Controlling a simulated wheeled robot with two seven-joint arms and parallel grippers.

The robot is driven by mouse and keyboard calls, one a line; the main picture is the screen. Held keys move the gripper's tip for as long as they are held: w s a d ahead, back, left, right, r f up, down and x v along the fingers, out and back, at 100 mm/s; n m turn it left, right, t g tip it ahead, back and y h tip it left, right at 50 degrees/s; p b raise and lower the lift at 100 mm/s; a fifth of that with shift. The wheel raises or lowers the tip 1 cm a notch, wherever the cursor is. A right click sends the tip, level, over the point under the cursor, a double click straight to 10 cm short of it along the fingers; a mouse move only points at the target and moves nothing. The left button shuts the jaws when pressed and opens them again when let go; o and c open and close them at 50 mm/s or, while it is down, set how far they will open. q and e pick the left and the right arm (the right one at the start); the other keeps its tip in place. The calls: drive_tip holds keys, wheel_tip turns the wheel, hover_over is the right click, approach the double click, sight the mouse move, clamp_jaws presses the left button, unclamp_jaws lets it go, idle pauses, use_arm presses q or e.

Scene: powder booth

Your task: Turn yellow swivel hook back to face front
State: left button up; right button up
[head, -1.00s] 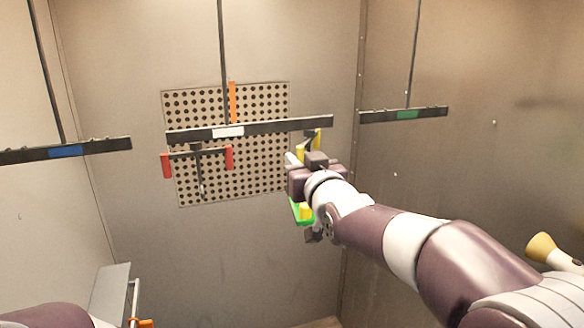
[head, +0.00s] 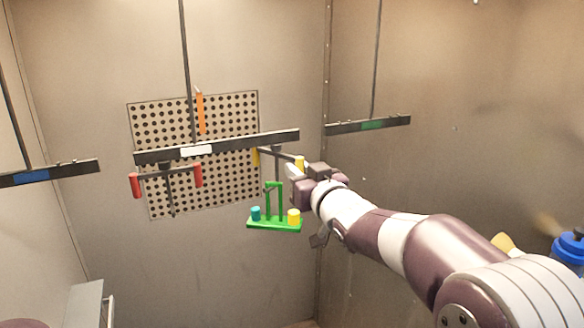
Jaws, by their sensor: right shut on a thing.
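The yellow swivel hook (head: 256,157) hangs under the right end of the middle black bar (head: 240,144). Its crosspiece runs roughly along the bar, with one yellow end at left and the other at right by my right gripper. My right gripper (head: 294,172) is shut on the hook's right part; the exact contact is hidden. A green carrier (head: 275,224) with a teal knob and a yellow knob hangs below the hook, left of the gripper. The red swivel hook (head: 166,174) hangs under the bar's left part, empty. My left gripper is out of view.
Bars with a blue label (head: 35,175) and a green label (head: 372,125) hang at left and right. A perforated panel (head: 215,190) with an orange strip is on the back wall. A blue container (head: 569,250) stands at far right.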

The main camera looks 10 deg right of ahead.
drive_tip(key=w, duration=0.1)
drive_tip(key=w+d+p, duration=0.1)
drive_tip(key=w+p, duration=0.1)
drive_tip(key=shift+w+d, duration=0.25)
drive_tip(key=shift+p+x, duration=0.7)
drive_tip(key=shift+x, duration=0.4)
drive_tip(key=o, duration=0.6)
drive_tip(key=shift+w+d+f, duration=0.1)
drive_tip(key=shift+d, duration=0.1)
drive_tip(key=b+v, duration=0.2)
drive_tip(key=v, duration=0.7)
